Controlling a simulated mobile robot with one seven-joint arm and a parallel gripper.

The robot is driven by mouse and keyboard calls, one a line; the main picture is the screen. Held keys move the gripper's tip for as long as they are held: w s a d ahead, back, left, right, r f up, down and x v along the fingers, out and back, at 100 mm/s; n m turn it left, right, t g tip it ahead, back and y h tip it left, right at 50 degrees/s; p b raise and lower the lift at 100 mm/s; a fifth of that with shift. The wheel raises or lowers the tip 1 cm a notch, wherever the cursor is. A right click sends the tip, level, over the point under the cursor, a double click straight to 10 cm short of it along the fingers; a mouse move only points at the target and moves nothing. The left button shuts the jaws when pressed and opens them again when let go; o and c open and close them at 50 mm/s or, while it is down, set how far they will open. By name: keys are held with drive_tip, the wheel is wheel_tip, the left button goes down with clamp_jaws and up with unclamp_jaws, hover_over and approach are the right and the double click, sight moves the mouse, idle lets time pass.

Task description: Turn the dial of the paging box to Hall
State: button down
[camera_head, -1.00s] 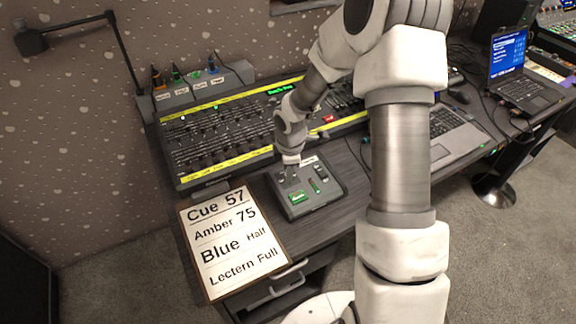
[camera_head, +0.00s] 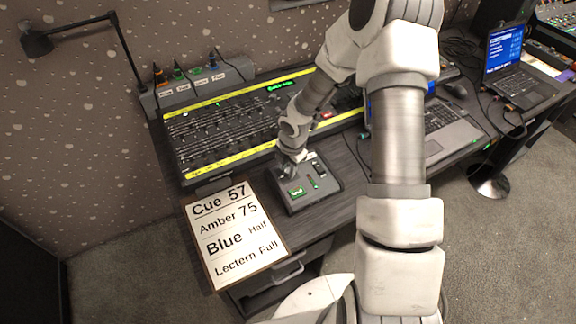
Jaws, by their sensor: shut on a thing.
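The paging box (camera_head: 318,199) is a small grey box on the dark desk, in front of the lighting console. Its top carries a green lit display (camera_head: 297,191) and small controls on the right. My gripper (camera_head: 288,168) is at the back left of the box's top, with its fingers down at the panel. The gripper is shut on the dial there. The dial is hidden by the fingers, so its setting cannot be read. The display text is too small to read.
The lighting console (camera_head: 222,131) with many faders stands behind the box. A laptop (camera_head: 445,128) is to the right, beyond my arm. A desk lamp (camera_head: 37,42) stands at the back left.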

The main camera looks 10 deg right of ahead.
idle(0.4)
drive_tip(key=c, duration=0.7)
unclamp_jaws()
drive_tip(key=shift+o, duration=0.2)
drive_tip(key=shift+r, duration=0.1)
drive_tip(key=s+r+p, duration=0.3)
drive_tip(key=r+p, duration=0.1)
drive_tip(key=r, duration=1.3)
drive_tip(key=shift+s+d+p, duration=0.2)
drive_tip(key=shift+d+p, duration=0.1)
